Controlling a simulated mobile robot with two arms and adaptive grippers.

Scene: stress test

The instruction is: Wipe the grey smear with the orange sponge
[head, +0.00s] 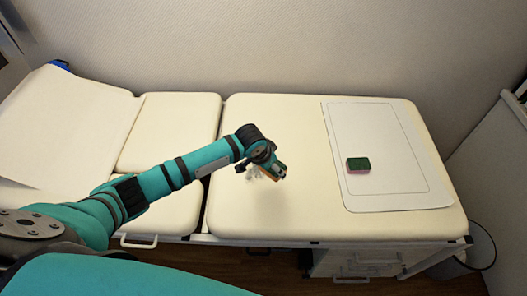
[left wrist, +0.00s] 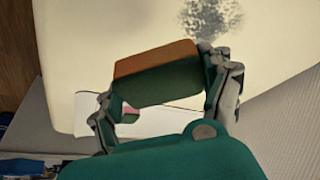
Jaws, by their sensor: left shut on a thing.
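The orange sponge (left wrist: 155,59), with a green side, is held between the fingers of my left gripper (left wrist: 168,85) in the left wrist view. In the head view my left gripper (head: 274,168) is over the middle of the cream padded couch (head: 270,125), and only a sliver of orange shows under it. The grey smear (left wrist: 211,17) is a speckled patch on the couch, just beyond the sponge in the left wrist view. In the head view the smear (head: 251,172) is partly hidden by the gripper. I cannot tell whether the sponge touches the couch. My right gripper is not in view.
A pink and green sponge (head: 358,165) lies on a white outlined mat (head: 390,204) at the couch's right. A white sheet (head: 62,125) covers the left end. A wall (head: 300,45) runs behind. A bin (head: 478,250) stands at the lower right.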

